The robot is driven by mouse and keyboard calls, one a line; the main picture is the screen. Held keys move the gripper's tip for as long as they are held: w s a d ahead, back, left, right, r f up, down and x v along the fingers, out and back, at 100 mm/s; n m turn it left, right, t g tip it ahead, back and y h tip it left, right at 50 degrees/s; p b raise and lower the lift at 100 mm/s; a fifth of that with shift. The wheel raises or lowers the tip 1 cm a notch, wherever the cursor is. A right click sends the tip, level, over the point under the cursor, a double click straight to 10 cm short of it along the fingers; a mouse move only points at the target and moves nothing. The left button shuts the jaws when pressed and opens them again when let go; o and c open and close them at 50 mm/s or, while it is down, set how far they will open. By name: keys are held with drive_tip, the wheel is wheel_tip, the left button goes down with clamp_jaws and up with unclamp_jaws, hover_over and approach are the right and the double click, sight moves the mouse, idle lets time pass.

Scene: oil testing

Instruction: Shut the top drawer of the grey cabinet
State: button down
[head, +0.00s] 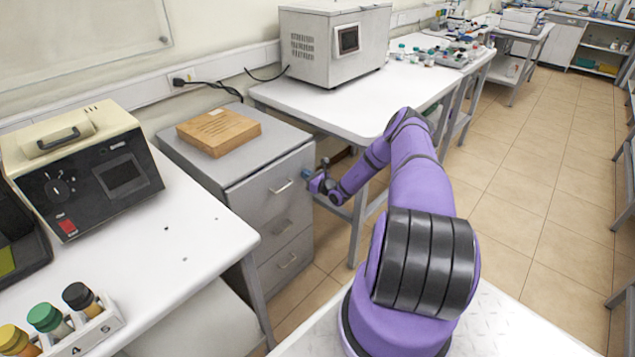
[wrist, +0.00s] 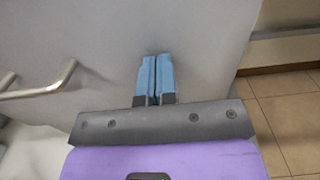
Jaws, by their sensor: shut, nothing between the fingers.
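The grey cabinet (head: 190,158) stands between two white tables. Its top drawer (head: 258,199) has a metal bar handle (head: 282,186), and its front looks close to flush with the drawers below; I cannot tell whether a small gap is left. My gripper (head: 308,174) is at the right part of that drawer front. In the wrist view, my gripper's blue fingers (wrist: 155,75) are together and empty, with tips at or very near the grey drawer front (wrist: 110,35). The handle (wrist: 40,85) is to their left, apart from them.
A wooden box (head: 218,132) lies on the cabinet. A white table with a grey machine (head: 335,45) stands behind it. At left, another table (head: 190,230) holds a tester (head: 85,170) and a rack of capped bottles (head: 85,330). The tiled floor (head: 510,190) at right is clear.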

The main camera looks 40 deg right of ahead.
drive_tip(key=shift+w+a+r, duration=0.1)
drive_tip(key=shift+w+r, duration=0.05)
drive_tip(key=shift+w, duration=1.05)
drive_tip(key=shift+w+r, duration=0.1)
drive_tip(key=shift+r, duration=0.05)
